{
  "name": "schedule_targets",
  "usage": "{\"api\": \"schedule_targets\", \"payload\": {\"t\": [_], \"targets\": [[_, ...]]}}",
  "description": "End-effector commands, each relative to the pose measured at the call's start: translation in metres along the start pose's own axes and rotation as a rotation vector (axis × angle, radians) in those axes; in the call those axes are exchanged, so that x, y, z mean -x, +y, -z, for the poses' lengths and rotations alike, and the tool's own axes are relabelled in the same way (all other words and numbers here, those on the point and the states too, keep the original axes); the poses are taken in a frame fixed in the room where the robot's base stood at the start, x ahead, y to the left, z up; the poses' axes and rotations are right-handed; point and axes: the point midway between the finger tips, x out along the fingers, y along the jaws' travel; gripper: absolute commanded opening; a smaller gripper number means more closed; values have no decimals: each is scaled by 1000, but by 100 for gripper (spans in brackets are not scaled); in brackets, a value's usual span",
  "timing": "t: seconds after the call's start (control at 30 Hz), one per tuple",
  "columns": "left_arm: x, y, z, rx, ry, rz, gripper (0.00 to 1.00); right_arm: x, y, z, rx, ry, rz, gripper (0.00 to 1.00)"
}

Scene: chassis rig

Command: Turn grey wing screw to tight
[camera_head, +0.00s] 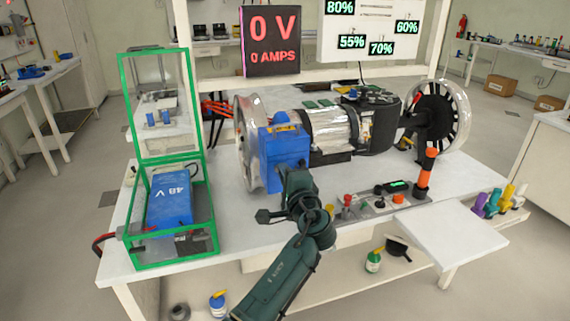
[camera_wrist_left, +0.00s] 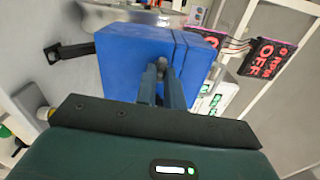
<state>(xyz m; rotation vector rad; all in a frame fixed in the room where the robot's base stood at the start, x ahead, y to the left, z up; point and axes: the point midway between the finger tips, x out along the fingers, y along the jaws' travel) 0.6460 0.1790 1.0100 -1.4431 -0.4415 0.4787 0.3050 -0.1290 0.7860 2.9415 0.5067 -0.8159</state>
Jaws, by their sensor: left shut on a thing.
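The grey wing screw (camera_wrist_left: 162,66) shows as a small grey piece at the face of the blue housing (camera_wrist_left: 128,60) in the left wrist view. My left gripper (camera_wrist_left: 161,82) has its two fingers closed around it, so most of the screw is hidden. In the head view, my left gripper (camera_head: 287,170) reaches up to the front of the blue housing (camera_head: 287,148), and the screw is hidden there. How tight the screw is, I cannot tell. My right gripper is in neither view.
A green-framed case (camera_head: 204,243) with a blue 48 V battery (camera_head: 169,200) stands to the left. A control panel (camera_head: 375,207) with knobs and an orange-black post (camera_head: 425,172) is to the right. The display (camera_head: 271,40) reads 0 V, 0 AMPS. Clear wheels flank the motor (camera_head: 330,128).

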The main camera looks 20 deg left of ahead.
Motion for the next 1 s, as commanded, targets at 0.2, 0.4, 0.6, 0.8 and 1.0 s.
{"api": "schedule_targets", "payload": {"t": [0.2,0.4,0.6,0.8,1.0], "targets": [[-1,-6,-1,-209,0,5,0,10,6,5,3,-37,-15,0],[-1,-6,-1,-399,0,5,0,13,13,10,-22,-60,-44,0],[-1,-5,-1,-589,-2,5,0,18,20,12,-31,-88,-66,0],[-2,-4,-2,-778,-2,5,0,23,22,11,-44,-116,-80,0],[-1,-2,-2,-966,-2,6,0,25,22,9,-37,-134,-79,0]]}}
